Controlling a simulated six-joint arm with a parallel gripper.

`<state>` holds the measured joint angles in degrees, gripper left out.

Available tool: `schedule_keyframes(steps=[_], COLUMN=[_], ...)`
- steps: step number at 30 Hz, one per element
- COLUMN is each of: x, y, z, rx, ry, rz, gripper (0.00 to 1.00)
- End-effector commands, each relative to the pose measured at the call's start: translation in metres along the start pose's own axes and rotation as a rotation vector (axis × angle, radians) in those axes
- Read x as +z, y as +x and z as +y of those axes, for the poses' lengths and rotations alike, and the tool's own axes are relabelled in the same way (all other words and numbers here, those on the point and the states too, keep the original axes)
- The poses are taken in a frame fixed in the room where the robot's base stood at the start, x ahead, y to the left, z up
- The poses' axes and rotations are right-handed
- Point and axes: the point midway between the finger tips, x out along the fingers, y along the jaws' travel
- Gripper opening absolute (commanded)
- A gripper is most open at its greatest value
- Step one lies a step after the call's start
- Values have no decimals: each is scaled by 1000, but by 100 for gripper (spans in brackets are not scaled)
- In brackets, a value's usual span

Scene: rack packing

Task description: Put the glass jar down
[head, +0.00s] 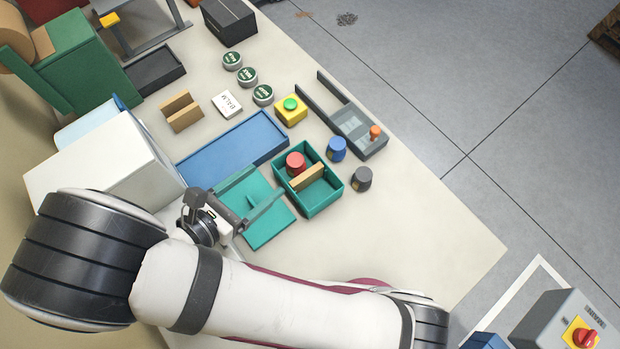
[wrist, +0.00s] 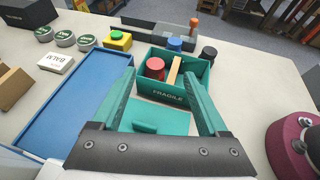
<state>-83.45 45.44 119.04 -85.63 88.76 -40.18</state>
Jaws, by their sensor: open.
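A jar with a red lid (head: 296,160) stands in the left compartment of a teal crate (head: 322,208). It also shows in the wrist view (wrist: 155,67), where the crate's near wall (wrist: 168,97) reads FRAGILE. A tan divider (head: 308,177) stands beside the jar. The jar's body is mostly hidden, so I cannot tell whether it is glass. My gripper (head: 269,181) is open and empty, its teal fingers apart over a flat teal panel (head: 268,232) in front of the crate. The fingers are clear of the red-lidded jar.
A blue-lidded container (head: 337,149) and a dark-lidded one (head: 362,179) stand just beyond the crate. A blue tray (head: 228,152) lies left of it. A yellow block with a green button (head: 291,109) and a grey fixture (head: 357,131) stand behind. The tabletop right of the crate is clear.

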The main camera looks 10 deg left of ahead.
Motion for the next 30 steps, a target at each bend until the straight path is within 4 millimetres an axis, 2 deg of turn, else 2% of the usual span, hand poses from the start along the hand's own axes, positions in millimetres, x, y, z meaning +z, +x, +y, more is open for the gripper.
schedule_keyframes(steps=[2,4,5,7,9,12,15,16,18,20,21,26,30], x=[19,50,65,92,106,113,116,117,120,121,122,122,122], y=[13,32,40,48,40,13,-7,-11,-16,-18,-18,-19,-18], z=[-14,-46,-66,-120,-168,-207,-213,-212,-210,-208,-207,-207,-207], rx=[-101,-302,-419,-721,-1027,-1418,-1683,-1738,-1818,-1852,1857,1858,1859], ry=[108,332,463,819,1208,1755,2190,2285,2440,2508,-2519,-2517,-2519], rz=[35,97,126,187,222,235,229,227,225,226,-225,-226,-227], gripper=[77,77,77,77,77,77,77,77,77,77,77,77,100])
